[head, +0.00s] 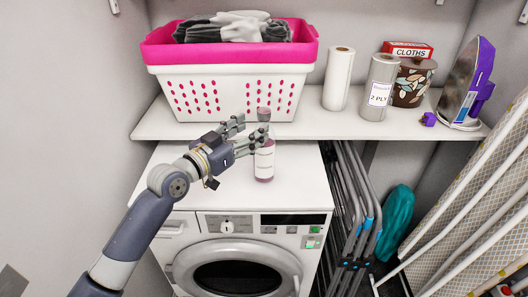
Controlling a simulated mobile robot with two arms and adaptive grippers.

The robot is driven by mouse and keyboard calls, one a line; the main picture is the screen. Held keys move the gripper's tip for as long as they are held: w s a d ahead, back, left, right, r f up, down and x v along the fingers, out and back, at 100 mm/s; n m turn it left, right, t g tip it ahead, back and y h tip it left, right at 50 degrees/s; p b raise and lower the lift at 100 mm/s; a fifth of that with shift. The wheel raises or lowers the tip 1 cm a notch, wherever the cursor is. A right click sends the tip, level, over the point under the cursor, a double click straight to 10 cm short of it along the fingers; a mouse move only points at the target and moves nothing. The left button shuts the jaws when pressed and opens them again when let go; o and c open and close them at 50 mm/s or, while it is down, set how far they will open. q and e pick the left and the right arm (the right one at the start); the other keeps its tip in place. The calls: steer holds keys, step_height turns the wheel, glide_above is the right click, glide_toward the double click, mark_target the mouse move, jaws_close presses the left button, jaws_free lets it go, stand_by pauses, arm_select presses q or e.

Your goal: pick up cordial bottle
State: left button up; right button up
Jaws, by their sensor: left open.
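The cordial bottle (264,165) stands upright on top of the white dryer (300,180). It has a pale label, a pinkish body and a dark cap. My left gripper (251,133) is open, with its fingers at the upper part of the bottle. The fingers hide part of the bottle's neck, and I cannot tell whether they touch it. My right gripper is not in view.
A white shelf (305,127) runs behind and above the dryer top. On it stand a pink-rimmed laundry basket (235,95), paper rolls (339,80), a patterned pot (413,85) and an iron (466,85). Folded racks (350,215) stand right of the dryer.

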mark_target(260, 121)
arm_select(q)
steer(key=shift+p+x, duration=0.6)
steer(key=shift+x, duration=2.75)
steer(key=shift+a+r, duration=0.1)
steer(key=shift+a, duration=0.05)
